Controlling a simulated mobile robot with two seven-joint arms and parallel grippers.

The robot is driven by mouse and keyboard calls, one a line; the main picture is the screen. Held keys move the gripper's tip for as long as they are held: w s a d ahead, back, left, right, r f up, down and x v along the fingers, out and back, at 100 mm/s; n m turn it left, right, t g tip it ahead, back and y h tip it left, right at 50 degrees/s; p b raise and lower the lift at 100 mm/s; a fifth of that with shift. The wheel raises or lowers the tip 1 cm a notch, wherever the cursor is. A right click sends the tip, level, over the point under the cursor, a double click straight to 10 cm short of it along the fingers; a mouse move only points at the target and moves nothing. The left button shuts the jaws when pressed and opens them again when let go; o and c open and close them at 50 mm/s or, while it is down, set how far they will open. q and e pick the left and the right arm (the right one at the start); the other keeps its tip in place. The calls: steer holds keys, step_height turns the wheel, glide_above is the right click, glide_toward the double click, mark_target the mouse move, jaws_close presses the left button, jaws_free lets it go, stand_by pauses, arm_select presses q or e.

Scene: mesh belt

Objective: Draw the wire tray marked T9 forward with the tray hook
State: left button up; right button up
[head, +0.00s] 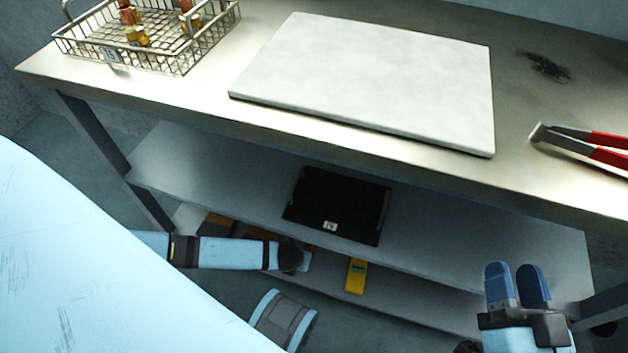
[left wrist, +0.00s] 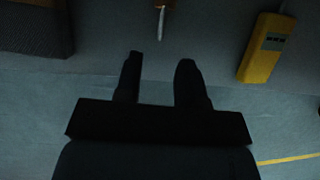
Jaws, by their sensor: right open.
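A wire tray (head: 150,42) stands at the left end of the metal bench, with several brass-coloured and reddish parts in it. Its front tag (head: 111,55) is small and seems to read 15 or T5, not T9. I see no tray hook that I can make out in either view. My right gripper (head: 517,283) is at the lower right, in front of the bench and away from the tray, open and empty. My left gripper shows dark in the left wrist view (left wrist: 158,75), its fingers apart with nothing between them, low near the under-shelf.
A pale slab (head: 370,80) covers the bench middle; red-handled tongs (head: 590,143) lie at right beside a dark stain (head: 545,67). A slim light-tipped item (left wrist: 161,22) lies beyond my left fingers.

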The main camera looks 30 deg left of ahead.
arm_select(q)
steer(key=b+x, duration=0.2)
steer(key=x, duration=0.3)
steer(key=shift+s+b, duration=0.1)
steer(key=shift+b, duration=0.25)
steer(key=shift+w+f, duration=0.2)
steer(key=shift+f, duration=0.05)
arm_select(e)
steer(key=shift+g, duration=0.9)
steer(key=f, duration=0.4)
steer(key=shift+a+f, duration=0.2)
arm_select(q)
jaws_close()
